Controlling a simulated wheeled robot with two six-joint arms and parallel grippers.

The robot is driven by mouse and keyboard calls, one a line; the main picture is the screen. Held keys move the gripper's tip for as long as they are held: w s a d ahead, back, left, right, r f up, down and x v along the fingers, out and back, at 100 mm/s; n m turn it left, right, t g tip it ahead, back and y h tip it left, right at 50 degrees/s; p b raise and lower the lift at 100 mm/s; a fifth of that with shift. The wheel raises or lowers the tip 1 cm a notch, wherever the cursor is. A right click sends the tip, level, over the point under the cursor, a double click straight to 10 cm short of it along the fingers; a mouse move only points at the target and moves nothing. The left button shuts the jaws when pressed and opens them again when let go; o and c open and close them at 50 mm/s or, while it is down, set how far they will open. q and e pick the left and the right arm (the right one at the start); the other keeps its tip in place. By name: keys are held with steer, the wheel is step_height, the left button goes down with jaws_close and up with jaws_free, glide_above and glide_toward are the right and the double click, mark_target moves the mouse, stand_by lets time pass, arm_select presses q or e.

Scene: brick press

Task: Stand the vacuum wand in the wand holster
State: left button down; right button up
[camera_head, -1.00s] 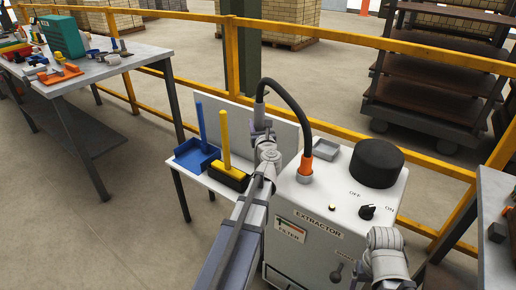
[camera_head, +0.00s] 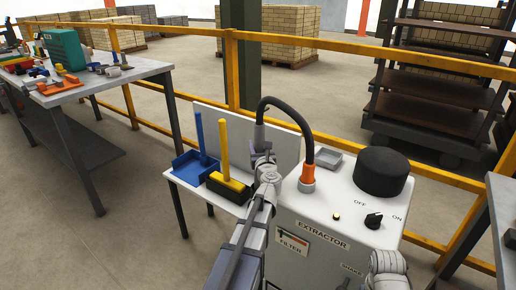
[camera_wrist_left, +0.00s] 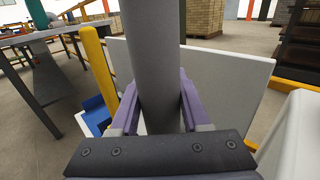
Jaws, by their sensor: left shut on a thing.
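My left gripper (camera_head: 262,153) is shut on the vacuum wand. In the left wrist view the wand is a thick grey tube (camera_wrist_left: 155,60), upright between the purple fingers (camera_wrist_left: 158,108); its lower end is hidden by the gripper. In the head view a dark hose (camera_head: 287,103) arches from the wand's top to an orange collar (camera_head: 308,178) on the white extractor (camera_head: 322,214). I cannot make out the wand holster with certainty. Part of my right arm shows at the bottom right, but its gripper is out of view.
A small table with a pale upright panel (camera_head: 222,125) stands left of the extractor. It carries a blue tray (camera_head: 187,166) with a blue handle and a black block (camera_head: 230,188) with a yellow handle. A grey tray (camera_head: 328,162) sits on the extractor. A yellow rail (camera_head: 345,142) runs behind.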

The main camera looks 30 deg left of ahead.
arm_select(q)
steer(key=shift+f, duration=0.15)
steer(key=shift+c, duration=1.9)
jaws_free()
steer(key=shift+r, duration=0.25)
steer(key=v, duration=1.2)
steer(key=shift+f, duration=0.1)
